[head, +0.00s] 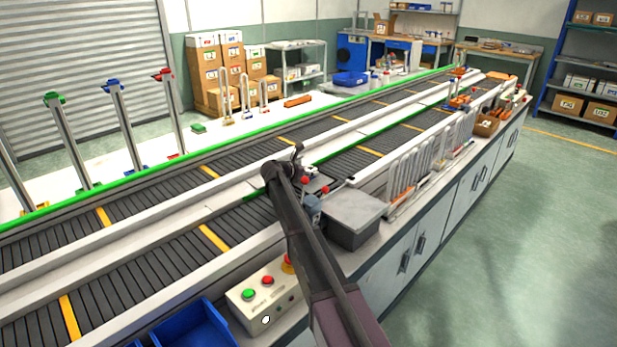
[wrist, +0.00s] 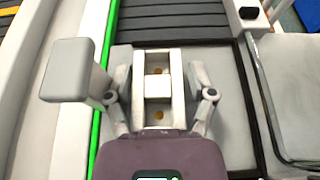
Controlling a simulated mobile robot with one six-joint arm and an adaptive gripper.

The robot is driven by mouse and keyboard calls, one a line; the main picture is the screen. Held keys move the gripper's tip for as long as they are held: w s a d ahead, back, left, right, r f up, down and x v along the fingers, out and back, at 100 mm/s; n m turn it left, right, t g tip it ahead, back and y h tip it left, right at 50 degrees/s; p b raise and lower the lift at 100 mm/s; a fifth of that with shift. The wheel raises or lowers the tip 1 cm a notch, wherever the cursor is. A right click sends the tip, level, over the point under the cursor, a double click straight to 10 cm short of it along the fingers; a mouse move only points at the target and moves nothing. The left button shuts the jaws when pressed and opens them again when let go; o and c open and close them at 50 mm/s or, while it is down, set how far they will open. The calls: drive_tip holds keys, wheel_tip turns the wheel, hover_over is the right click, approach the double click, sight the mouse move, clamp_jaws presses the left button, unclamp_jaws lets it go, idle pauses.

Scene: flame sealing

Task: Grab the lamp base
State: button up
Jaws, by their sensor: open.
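My gripper (wrist: 157,88) is open, with its jointed fingers spread on both sides in the wrist view. Between the fingers is a pale metal frame (wrist: 140,70) with a cream block (wrist: 158,86) across its middle and a brass-coloured spot above and below. I cannot tell for sure whether this is the lamp base. No contact with the fingers is visible. In the head view my gripper (head: 288,165) is over the near conveyor lane, and my arm hides much of what lies under it.
A grey block (wrist: 78,72) is left of the gripper in the wrist view. In the head view, a grey box (head: 355,215) stands right of my arm. A control box (head: 265,290), a blue bin (head: 195,328) and racks of glass tubes (head: 410,175) line the near side.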

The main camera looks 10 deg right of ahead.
sight(309, 169)
drive_tip(key=c, duration=0.9)
drive_tip(key=shift+r, duration=0.2)
wheel_tip(309, 169, up, 10)
drive_tip(key=p, duration=1)
drive_tip(key=shift+f, duration=0.25)
